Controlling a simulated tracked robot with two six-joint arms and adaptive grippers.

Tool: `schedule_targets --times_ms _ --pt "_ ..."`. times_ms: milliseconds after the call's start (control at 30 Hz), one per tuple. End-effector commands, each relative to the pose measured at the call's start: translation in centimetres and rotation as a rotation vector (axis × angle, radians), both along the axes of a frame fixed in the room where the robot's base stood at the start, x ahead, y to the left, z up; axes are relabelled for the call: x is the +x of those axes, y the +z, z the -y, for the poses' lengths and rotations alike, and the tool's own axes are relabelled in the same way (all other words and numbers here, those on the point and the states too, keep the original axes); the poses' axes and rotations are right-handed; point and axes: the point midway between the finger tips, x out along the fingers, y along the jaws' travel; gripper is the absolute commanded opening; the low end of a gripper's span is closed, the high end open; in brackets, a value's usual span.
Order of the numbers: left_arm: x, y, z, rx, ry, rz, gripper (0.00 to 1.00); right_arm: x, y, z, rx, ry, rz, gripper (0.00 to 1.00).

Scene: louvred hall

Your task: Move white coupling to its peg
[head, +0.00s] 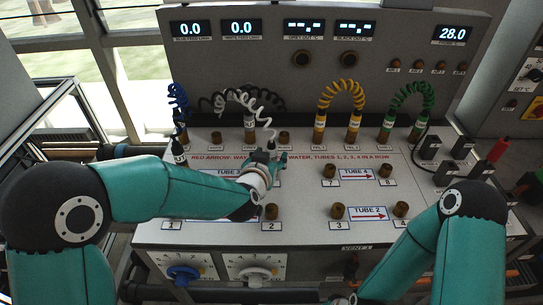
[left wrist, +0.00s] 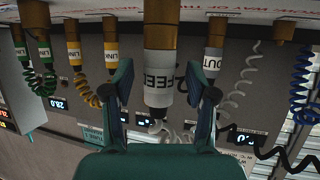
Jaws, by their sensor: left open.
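The white coupling (left wrist: 158,85), marked FEED, sits on a brass peg (left wrist: 159,35) in the left wrist view. My left gripper (left wrist: 160,95) is open, one finger on each side of the coupling. Brass peg 2 (head: 271,211) stands bare in front of the gripper. My right gripper is not in view.
The blue coil's coupling (head: 179,153) stands to the left. Yellow-coil couplings (head: 320,130) and green-coil couplings (head: 388,130) stand at the back right. Bare pegs 7 (head: 328,170), 8 (head: 388,170), 3 (head: 337,211) and 4 (head: 400,209) are on the right half.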

Motion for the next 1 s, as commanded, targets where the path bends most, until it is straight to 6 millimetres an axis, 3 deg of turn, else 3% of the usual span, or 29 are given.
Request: schedule_targets --times_ms 733,1000 --pt "0.81 -0.32 0.32 0.0 -0.002 0.0 0.57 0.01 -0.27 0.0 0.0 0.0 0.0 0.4" --pt "0.8 -0.33 0.32 0.0 -0.001 0.0 0.14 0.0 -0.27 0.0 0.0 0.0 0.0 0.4"
